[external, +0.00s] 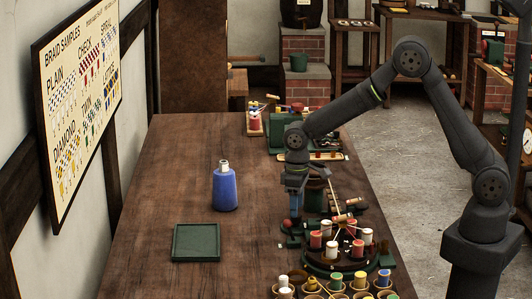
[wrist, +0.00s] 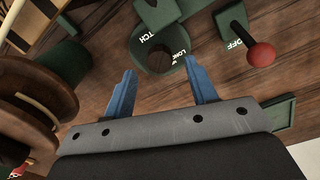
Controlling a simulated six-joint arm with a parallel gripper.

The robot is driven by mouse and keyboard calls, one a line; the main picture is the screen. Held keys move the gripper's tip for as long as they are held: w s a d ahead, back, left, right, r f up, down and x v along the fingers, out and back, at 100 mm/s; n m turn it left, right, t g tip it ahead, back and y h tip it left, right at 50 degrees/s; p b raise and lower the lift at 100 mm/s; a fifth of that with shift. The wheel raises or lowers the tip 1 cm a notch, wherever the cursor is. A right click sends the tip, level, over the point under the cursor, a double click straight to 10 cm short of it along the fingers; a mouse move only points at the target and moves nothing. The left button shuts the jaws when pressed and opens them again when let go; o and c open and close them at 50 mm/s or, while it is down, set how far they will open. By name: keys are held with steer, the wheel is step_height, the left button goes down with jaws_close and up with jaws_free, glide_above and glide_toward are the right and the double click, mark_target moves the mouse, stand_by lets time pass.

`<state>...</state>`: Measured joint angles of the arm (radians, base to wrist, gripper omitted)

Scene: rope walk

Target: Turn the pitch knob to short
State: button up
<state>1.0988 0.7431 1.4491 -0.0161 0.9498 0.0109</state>
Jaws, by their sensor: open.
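The pitch knob (wrist: 160,59) shows in the wrist view as a dark round knob on a green plate (wrist: 142,42). White letters "TCH" stand beside it and "LONG" at its lower right edge; no "short" label can be read. My gripper (wrist: 159,67) is open, with its two blue fingertips on either side of the knob in the picture and nothing held. I cannot tell whether they touch it. In the external view my gripper (external: 295,190) points down over the bench near the green machine parts, and the knob cannot be made out there.
A lever with a red ball (wrist: 261,54) and an "OFF" label stands right of the knob. A large brown spool (wrist: 32,100) is at left. The round bobbin stand (external: 335,262), blue bottle (external: 225,190) and green tray (external: 196,242) are nearby. The left bench is mostly clear.

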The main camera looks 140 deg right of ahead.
mark_target(296, 221)
steer(key=shift+f, duration=1.45)
steer(key=shift+c, duration=0.4)
steer(key=c, duration=0.9)
steer(key=shift+m, duration=0.3)
steer(key=m, duration=0.3)
steer(key=shift+m, duration=2.6)
steer(key=shift+d, duration=0.1)
